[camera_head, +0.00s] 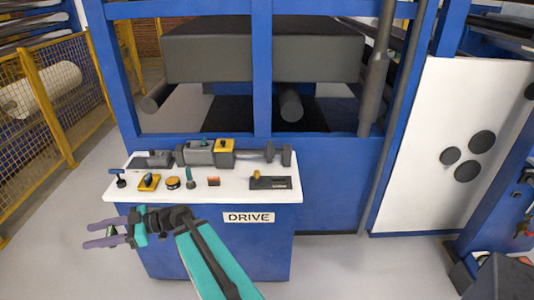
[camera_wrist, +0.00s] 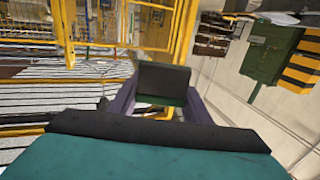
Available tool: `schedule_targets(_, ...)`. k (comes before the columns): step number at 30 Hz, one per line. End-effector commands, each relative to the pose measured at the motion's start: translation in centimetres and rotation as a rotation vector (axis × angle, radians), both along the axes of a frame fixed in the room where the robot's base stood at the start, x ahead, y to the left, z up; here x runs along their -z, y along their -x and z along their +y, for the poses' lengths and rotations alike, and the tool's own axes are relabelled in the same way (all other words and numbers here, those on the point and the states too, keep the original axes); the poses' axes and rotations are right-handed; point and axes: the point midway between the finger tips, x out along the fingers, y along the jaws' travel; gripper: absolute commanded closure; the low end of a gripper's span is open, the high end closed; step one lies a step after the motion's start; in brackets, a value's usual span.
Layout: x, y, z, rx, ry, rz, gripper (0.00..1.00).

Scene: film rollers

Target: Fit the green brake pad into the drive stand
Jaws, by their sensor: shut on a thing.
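The drive stand (camera_head: 220,257) is a blue cabinet with a white top, labelled DRIVE, in the head view. My gripper (camera_head: 104,233) has purple fingers and is off the left front of the stand, pointing left, away from the top. In the wrist view, my gripper (camera_wrist: 163,97) is shut on a dark block with a green lower edge, which appears to be the green brake pad (camera_wrist: 163,78). In the head view the pad is small and mostly hidden between the fingers. A grey unit (camera_head: 199,150) with a yellow block (camera_head: 224,146) sits along the stand's back edge.
A blue frame (camera_head: 262,80) rises behind. A yellow fence (camera_head: 47,102) stands left; floor between is clear.

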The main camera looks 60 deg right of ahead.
Motion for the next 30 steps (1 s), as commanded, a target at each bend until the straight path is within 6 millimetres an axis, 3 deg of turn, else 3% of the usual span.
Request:
schedule_targets(8, -0.1, -0.2, -0.3, 0.009, -0.001, -0.001, 0.84)
schedule_targets(14, -0.8, -1.5, -2.9, 0.088, 0.001, -0.003, 0.84)
schedule_targets(20, -2.0, -3.8, -8.7, 0.259, 0.000, -0.003, 0.84)
schedule_targets(30, -3.7, -6.0, -21.6, 0.610, -0.001, -0.001, 0.84)
